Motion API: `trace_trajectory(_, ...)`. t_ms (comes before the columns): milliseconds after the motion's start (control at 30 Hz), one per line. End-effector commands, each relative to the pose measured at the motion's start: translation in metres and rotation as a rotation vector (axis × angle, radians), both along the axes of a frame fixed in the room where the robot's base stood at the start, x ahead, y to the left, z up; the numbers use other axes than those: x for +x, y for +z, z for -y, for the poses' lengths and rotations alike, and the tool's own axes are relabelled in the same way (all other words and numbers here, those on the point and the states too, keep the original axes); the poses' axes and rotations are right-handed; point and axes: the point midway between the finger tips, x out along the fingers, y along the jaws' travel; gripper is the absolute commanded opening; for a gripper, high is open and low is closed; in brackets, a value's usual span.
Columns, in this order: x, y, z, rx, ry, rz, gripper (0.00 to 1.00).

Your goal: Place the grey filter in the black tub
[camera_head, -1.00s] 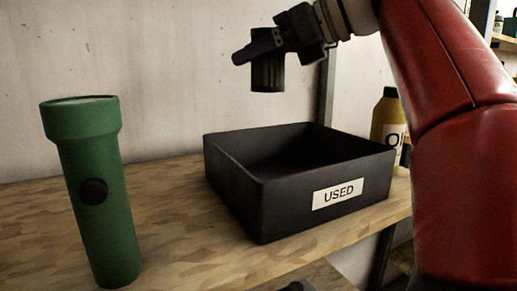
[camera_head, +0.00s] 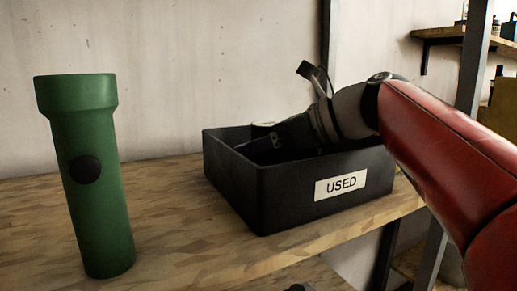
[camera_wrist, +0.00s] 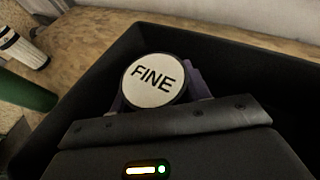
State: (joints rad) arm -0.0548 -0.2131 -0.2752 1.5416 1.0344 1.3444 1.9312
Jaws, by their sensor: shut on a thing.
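The black tub (camera_head: 285,204) with a "USED" label stands on the wooden shelf. My gripper (camera_head: 268,146) reaches down into it from the right, low behind its front wall.
A green flashlight (camera_head: 88,180) stands upright on the shelf left of the tub, with clear wood (camera_head: 180,230) between. A white and black striped object (camera_wrist: 22,48) shows at the wrist view's upper left. A metal post (camera_head: 470,100) stands at the right.

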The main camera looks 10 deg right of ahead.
Motion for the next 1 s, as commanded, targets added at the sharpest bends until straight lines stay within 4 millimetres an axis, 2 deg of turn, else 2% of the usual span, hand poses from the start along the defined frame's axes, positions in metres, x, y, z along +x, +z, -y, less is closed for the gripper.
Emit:
trace_trajectory(367,0.000,-0.004,0.000,0.001,0.001,-0.001,0.20)
trace_trajectory(400,0.000,-0.004,0.000,0.001,0.001,-0.001,0.51)
trace_trajectory(533,0.000,-0.003,0.000,0.000,0.001,0.000,0.68)
trace_trajectory(867,0.000,0.000,0.000,0.000,0.000,0.001,0.69)
trace_trajectory(1000,-0.007,0.007,0.011,0.000,-0.002,0.001,0.69)
